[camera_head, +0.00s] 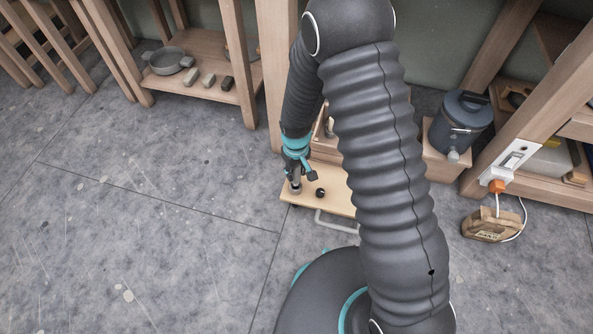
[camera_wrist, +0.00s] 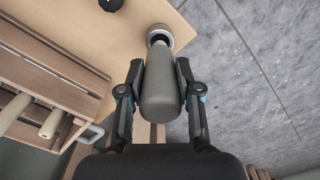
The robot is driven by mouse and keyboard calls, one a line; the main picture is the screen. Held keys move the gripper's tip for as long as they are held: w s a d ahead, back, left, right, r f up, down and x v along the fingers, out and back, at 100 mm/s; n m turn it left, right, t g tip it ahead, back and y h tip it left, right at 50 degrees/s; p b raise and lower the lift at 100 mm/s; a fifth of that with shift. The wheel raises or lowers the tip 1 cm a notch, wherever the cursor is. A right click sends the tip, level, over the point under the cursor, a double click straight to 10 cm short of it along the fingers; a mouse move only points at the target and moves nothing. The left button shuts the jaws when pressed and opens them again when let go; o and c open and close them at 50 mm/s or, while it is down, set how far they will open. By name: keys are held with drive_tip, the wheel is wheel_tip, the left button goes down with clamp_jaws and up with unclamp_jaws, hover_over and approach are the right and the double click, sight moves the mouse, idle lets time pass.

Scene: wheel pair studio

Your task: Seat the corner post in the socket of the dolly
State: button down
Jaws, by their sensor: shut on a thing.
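My gripper (camera_wrist: 160,72) is shut on the corner post (camera_wrist: 160,98), a dark grey rounded cylinder, with one finger on each side of it. The post's far end points at the socket (camera_wrist: 160,29), a pale grey ring near the dolly's corner, and overlaps its near part. I cannot tell if the end is inside the ring or just above it. The dolly (camera_wrist: 118,28) is a light wooden board; in the head view the dolly (camera_head: 338,199) lies low on the floor, partly hidden by my arm. There my gripper (camera_head: 295,182) is over its left corner.
A black knob (camera_head: 320,193) stands on the dolly, right of my gripper. A grey handle (camera_head: 335,222) sticks out at its front. A dark canister (camera_head: 461,124) stands to the right, with a wooden block and white cord (camera_head: 491,226) nearby. The floor at left is clear.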

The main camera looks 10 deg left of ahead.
drive_tip(key=shift+f, duration=0.15)
drive_tip(key=shift+f+b, duration=1.05)
drive_tip(key=shift+f, duration=0.2)
drive_tip(key=shift+f+b, duration=0.3)
drive_tip(key=shift+b, duration=0.15)
idle(0.5)
drive_tip(key=shift+f+b, duration=0.3)
drive_tip(key=shift+f, duration=0.05)
drive_tip(key=c, duration=0.7)
unclamp_jaws()
